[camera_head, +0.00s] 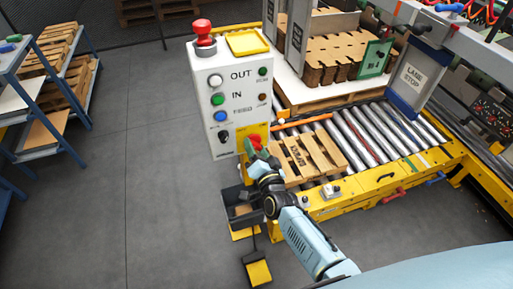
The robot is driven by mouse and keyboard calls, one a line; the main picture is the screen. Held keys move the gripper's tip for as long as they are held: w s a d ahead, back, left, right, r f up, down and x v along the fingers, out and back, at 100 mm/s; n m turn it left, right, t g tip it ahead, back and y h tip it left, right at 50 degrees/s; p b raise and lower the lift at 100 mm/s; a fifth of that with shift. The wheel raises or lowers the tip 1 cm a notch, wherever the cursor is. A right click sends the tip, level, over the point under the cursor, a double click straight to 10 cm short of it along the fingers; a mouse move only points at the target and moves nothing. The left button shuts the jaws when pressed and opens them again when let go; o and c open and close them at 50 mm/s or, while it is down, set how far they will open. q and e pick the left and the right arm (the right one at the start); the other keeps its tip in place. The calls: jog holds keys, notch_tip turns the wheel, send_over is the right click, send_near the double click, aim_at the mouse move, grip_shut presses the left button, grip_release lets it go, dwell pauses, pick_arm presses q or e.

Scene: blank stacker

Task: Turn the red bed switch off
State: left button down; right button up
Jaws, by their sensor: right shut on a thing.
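The red bed switch (256,141) sits on a yellow plate at the lower right of the white control box (205,130). It is partly hidden by my right gripper (258,150), whose arm comes up from the lower right. The gripper's tips are at the red switch and shut on it. The switch's exact turn cannot be made out, as the gripper covers its lower part. My left gripper does not show.
A red mushroom button (203,31) tops the control box, above buttons marked OUT, IN and FEED. A wooden pallet (309,157) lies on the roller bed (365,130). A dustpan and brush lie below the box. Blue shelves (10,65) stand left. The grey floor between is clear.

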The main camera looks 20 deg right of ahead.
jog(key=shift+n, duration=0.4)
jog(key=o, duration=1)
jog(key=shift+s, duration=0.1)
jog(key=s, duration=1.3)
jog(key=shift+s+d+p, duration=0.1)
jog(key=shift+d+p, duration=0.15)
jog(key=shift+p, duration=0.1)
